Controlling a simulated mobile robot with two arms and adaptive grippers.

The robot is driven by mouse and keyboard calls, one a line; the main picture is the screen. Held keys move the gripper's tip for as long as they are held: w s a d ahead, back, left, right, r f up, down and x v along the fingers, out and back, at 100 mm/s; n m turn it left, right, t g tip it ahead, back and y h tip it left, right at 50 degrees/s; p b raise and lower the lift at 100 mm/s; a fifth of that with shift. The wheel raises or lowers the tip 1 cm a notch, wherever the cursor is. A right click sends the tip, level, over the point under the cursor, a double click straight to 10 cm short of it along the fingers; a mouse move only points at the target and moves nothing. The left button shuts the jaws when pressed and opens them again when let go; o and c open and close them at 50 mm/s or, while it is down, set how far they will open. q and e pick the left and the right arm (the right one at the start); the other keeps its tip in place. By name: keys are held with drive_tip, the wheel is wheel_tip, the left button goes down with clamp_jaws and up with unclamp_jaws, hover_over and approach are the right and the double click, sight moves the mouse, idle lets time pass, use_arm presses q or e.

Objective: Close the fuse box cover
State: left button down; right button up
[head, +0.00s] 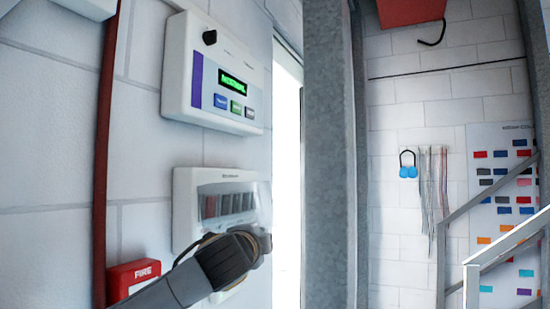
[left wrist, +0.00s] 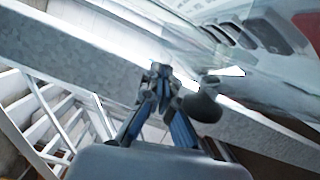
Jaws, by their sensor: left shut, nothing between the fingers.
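The fuse box (head: 184,200) is a white case on the left wall in the head view, with a row of dark and red switches. Its clear cover (head: 264,204) stands out past the case's right edge, at least partly open. My left arm reaches up from below, and its wrist hides the lower part of the box; the fingertips are hidden there. In the left wrist view my left gripper (left wrist: 160,72) is shut and empty, close to the see-through cover (left wrist: 185,48). I cannot tell whether they touch. The fuse box (left wrist: 262,32) shows at upper right. My right gripper is out of view.
A control panel (head: 218,62) with a green display hangs above the fuse box. A red fire box (head: 134,274) is below left, beside a red pipe (head: 104,150). A grey steel post (head: 328,150) stands right of the box. Metal rails (head: 500,245) are further right.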

use_arm(q)
drive_tip(key=shift+w+a+f+m, duration=0.35)
drive_tip(key=shift+a+f+m, duration=0.1)
drive_tip(key=shift+a+m, duration=0.1)
drive_tip(key=shift+w+a+f+m, duration=0.35)
drive_tip(key=shift+a+f+m, duration=0.1)
drive_tip(key=shift+a+m, duration=0.1)
drive_tip(key=shift+d, duration=0.1)
